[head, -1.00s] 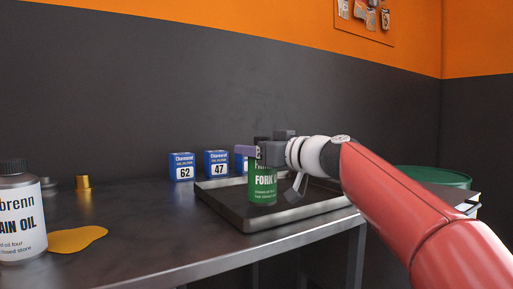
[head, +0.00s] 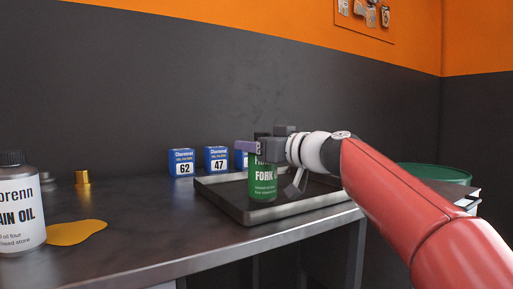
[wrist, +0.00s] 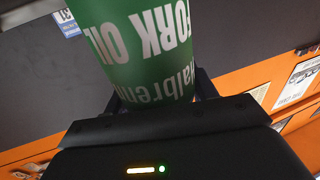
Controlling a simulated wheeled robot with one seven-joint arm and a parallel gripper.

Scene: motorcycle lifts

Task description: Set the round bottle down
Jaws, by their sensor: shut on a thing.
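The round bottle is green, with a white "FORK OIL" label (head: 263,180). It is upright, and its base appears at the floor of a dark shallow tray (head: 225,203) on the metal bench; I cannot tell whether it touches. My gripper (head: 265,148) is shut around the bottle's upper part, reaching in from the right, and hides its top. In the wrist view the green bottle (wrist: 140,45) stands between the jaws with its lettering upside down.
A grey chain oil bottle (head: 18,205) stands at the left beside a yellow spill (head: 76,232). Blue numbered boxes (head: 182,163) stand behind the tray. A brass part (head: 82,178) sits at the back left. Bare bench (head: 150,215) lies left of the tray.

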